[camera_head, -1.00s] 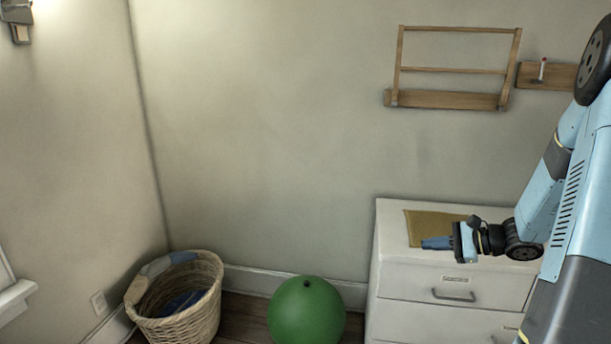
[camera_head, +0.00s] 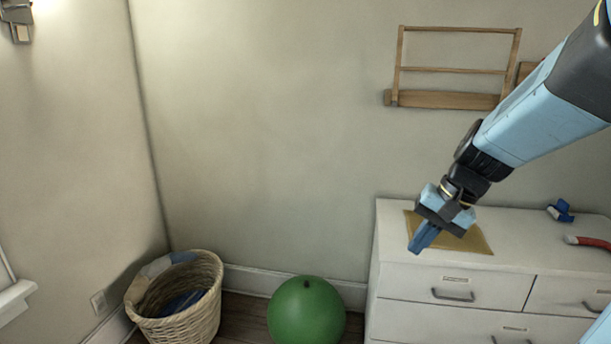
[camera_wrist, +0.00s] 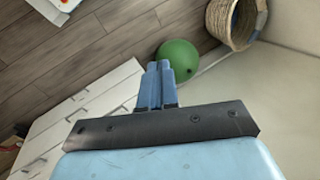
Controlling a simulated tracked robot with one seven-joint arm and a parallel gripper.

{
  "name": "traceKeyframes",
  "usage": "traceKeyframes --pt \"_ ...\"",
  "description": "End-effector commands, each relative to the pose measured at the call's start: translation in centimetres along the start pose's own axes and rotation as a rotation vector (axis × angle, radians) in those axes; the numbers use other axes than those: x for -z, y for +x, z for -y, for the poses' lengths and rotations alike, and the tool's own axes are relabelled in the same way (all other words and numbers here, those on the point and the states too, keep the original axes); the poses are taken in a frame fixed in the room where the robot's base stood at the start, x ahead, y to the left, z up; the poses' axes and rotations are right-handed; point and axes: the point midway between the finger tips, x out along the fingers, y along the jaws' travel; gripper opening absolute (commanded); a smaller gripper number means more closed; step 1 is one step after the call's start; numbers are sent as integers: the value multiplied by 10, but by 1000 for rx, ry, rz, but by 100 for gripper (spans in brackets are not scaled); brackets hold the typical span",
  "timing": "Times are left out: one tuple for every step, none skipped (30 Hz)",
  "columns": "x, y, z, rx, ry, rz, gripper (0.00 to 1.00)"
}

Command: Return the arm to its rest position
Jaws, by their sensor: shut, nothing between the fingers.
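My gripper (camera_head: 421,240) is in the head view at the right, in front of the white dresser's top and the tan mat (camera_head: 474,241). Its blue fingers point down and to the left. They are together with nothing between them. My arm comes in from the upper right of that view. In the wrist view my gripper (camera_wrist: 159,68) shows its two fingers side by side, with the green ball behind their tips.
The white dresser (camera_head: 408,281) stands at the right. A blue object (camera_head: 561,210) and a red-ended tool (camera_head: 590,243) lie on it. A wooden wall rack (camera_head: 445,99) hangs above. A green ball (camera_head: 306,312) and a wicker basket (camera_head: 190,325) are on the floor.

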Motion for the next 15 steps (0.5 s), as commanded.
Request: traceKeyframes --pt "-9 -7 1 -27 -47 -30 0" --pt "-14 -11 1 -44 -73 -47 0" --pt "-20 -16 0 -67 -106 -70 0" --pt "-24 -19 0 -84 -131 -86 0" --pt "-28 -23 -1 -100 -155 -104 0" --pt "-34 -28 -2 -120 -187 -127 0" --pt "-38 -32 -3 -135 -211 -146 0" --pt "-42 -36 -4 -149 -235 -165 0" --pt "-46 -41 -5 -168 -266 -191 0" --pt "-50 -45 -6 -181 -291 -210 0" --pt "-54 -49 -7 -195 -313 -230 0" --pt "-58 -54 -8 -211 -343 -255 0" --pt "-61 -57 -10 -222 -363 -274 0" --pt "-64 -60 -11 -233 -383 -292 0" --pt "-68 -65 -12 -246 -406 -315 0"
